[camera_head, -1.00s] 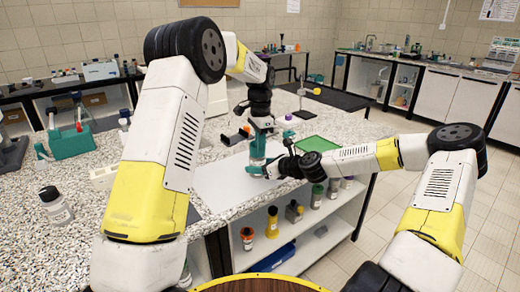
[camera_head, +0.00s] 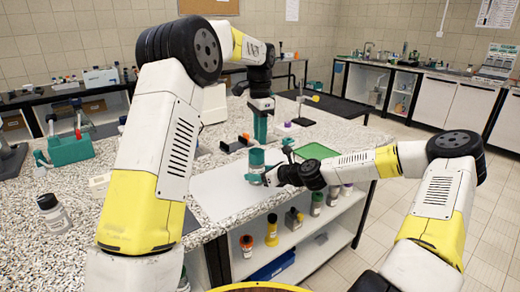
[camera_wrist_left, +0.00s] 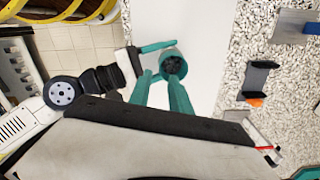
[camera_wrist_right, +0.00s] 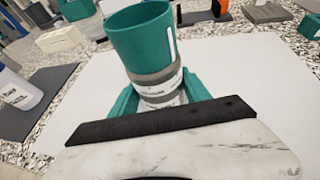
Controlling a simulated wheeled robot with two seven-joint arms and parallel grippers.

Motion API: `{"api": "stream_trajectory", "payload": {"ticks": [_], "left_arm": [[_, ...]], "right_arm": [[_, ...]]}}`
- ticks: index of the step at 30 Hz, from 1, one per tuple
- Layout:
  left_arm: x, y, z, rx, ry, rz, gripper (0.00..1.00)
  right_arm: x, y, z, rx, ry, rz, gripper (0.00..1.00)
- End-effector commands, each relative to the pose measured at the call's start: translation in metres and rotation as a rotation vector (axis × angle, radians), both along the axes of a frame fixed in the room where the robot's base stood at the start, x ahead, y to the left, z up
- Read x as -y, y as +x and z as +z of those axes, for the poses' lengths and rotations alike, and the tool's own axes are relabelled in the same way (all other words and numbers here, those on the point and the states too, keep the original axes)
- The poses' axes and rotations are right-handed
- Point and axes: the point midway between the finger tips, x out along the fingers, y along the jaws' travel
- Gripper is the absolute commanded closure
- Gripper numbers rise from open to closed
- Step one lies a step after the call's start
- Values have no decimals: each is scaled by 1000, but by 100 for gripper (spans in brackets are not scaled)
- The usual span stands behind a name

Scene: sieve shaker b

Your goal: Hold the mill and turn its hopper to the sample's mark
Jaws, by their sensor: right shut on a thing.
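The mill has a teal hopper (camera_head: 257,158) over a grey ring and a pale lower body; the hopper is large in the right wrist view (camera_wrist_right: 142,40). It stands upright over a white sheet on the bench. My right gripper (camera_head: 266,176) is shut on the mill's lower body, below the ring. My left gripper (camera_head: 260,126) is above the hopper, pointing down, apart from it. Its teal fingers (camera_wrist_left: 162,92) look parted and empty, with the round, dark-mouthed hopper (camera_wrist_left: 173,65) beyond them. I cannot read any hopper marks.
A white labelled bottle (camera_head: 53,213) stands at the left of the speckled bench; its label is unreadable. The white sheet (camera_head: 215,192) has clear room left of the mill. A green tray (camera_head: 317,151) lies to the right. A dark holder with an orange part (camera_head: 237,143) lies behind.

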Motion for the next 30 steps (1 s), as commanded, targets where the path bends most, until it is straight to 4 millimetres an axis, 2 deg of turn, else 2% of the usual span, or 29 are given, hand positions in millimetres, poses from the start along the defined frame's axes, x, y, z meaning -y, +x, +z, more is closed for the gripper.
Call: {"api": "stream_trajectory", "payload": {"ticks": [3, 9, 25, 26, 29, 30], "left_arm": [[1, 0, 21, 2, -1, 0, 76], [1, 0, 37, -1, -1, -1, 76], [0, 0, 38, -1, 0, -1, 76], [1, 0, 38, -1, 0, -1, 76], [1, 0, 38, -1, 0, -1, 76], [1, 0, 38, -1, 0, -1, 76]], "right_arm": [[0, 0, 0, 0, 0, -1, 100], [0, 0, 0, 0, 0, -1, 100], [1, 0, 0, 1, -1, -2, 100], [1, 0, 0, 1, -1, -2, 41], [1, 0, 0, 1, -1, -2, 21], [1, 0, 0, 0, 0, -1, 19]]}}
